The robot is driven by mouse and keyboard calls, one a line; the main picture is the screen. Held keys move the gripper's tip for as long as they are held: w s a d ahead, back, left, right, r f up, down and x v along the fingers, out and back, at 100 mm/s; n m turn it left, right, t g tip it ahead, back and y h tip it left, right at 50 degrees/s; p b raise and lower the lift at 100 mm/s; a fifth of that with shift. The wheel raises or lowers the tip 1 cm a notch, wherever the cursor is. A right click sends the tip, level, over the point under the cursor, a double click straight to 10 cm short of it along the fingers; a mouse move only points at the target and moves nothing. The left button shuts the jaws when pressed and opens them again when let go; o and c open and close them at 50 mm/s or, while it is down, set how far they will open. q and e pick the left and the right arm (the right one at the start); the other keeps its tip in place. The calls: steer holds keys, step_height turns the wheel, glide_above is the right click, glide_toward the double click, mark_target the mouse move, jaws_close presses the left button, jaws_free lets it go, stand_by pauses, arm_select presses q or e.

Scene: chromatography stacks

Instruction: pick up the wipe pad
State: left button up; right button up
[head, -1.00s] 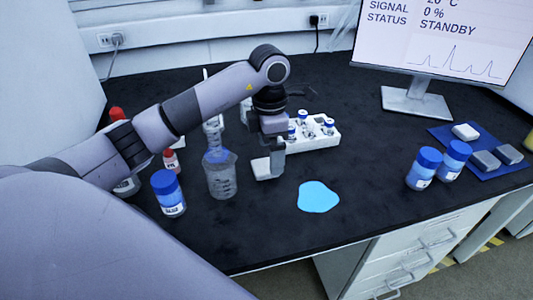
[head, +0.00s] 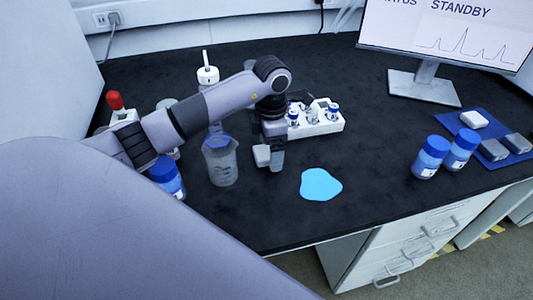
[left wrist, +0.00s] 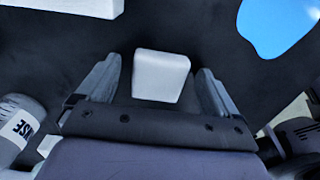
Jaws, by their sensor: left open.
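The wipe pad looks to be the white block (left wrist: 161,76) between my left fingers in the left wrist view. In the head view its pale side (head: 262,155) shows beside the grey finger. My left gripper (head: 270,157) is open, low over the black bench, with one finger on each side of the pad. It also shows in the left wrist view (left wrist: 157,85). Dark gaps remain between pad and fingers there. The pad's underside is hidden, so I cannot tell its exact height. My right gripper is out of view.
A light-blue puddle (head: 321,184) lies right of the gripper. Blue-capped bottles (head: 428,158) and a blue mat (head: 513,157) with several blocks are farther right.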

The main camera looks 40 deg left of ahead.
arm_select(q)
steer(key=c, duration=1.1)
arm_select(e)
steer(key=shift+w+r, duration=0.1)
arm_select(q)
steer(key=shift+r, duration=0.1)
